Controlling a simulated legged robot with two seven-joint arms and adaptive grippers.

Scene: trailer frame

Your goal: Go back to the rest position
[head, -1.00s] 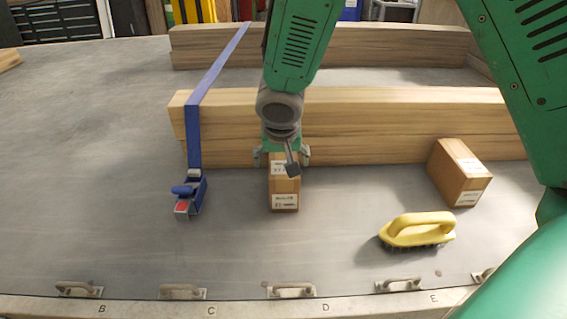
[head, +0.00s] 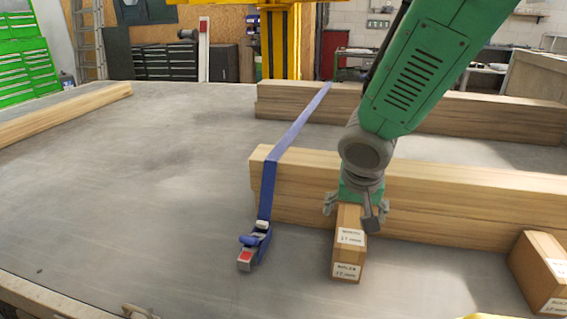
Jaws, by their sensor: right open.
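My right gripper (head: 357,205) is above the near cardboard box, at the front of the wooden beams, with its fingers spread to either side of the box's top. The cardboard box (head: 348,255) has white labels and stands on the grey deck against the beams. I cannot tell whether the fingers touch it. My right arm comes in from the upper right. My left gripper is not in view.
A blue strap (head: 269,188) runs over the stacked beams (head: 460,195) to a ratchet buckle (head: 255,247) on the deck (head: 130,190). Another box (head: 540,272) stands at the right. A yellow brush is cut off at the bottom edge.

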